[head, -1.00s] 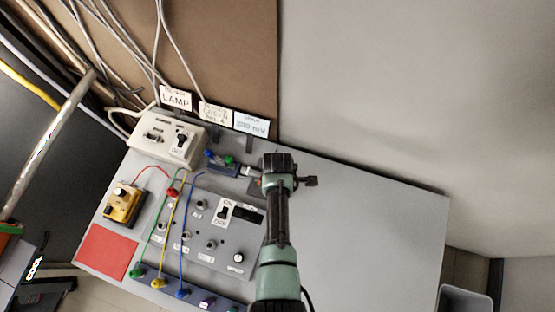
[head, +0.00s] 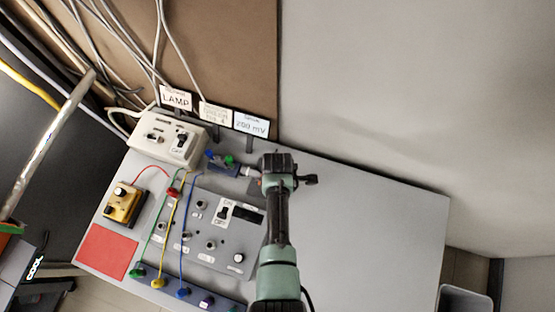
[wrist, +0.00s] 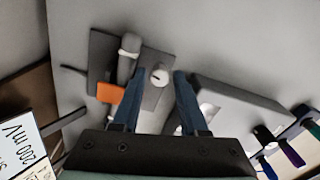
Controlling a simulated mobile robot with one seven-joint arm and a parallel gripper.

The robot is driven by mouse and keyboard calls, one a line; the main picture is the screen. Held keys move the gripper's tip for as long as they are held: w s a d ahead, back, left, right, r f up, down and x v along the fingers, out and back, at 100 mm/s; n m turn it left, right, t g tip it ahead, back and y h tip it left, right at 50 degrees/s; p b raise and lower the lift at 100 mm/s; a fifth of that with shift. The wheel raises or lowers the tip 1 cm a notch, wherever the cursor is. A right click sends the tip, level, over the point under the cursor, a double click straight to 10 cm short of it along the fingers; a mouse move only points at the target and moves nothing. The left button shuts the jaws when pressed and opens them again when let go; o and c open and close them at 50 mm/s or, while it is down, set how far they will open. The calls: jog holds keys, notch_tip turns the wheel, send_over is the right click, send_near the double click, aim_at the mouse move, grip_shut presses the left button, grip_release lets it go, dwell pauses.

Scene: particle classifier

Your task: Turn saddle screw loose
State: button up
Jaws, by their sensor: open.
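In the wrist view a small pale round screw head (wrist: 159,76) with a dark slot stands on a grey plate; it looks like the saddle screw. My gripper (wrist: 160,84) is open, with its two blue fingers on either side of the screw in the picture. I see no finger touching it, but the depth between them is hard to tell. A grey cylinder with a white ring (wrist: 128,58) and an orange block (wrist: 110,93) are left of the screw. In the head view my wrist covers the screw and fingers.
A grey box (wrist: 240,100) stands right of the fingers. The head view shows a control panel (head: 203,252) with cables, a cream switch box (head: 152,151), a yellow device (head: 123,205) and upright label cards (head: 252,125). The table's right part (head: 375,225) is clear.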

notch_tip(320, 180, up, 13)
dwell(0.6)
dwell(0.5)
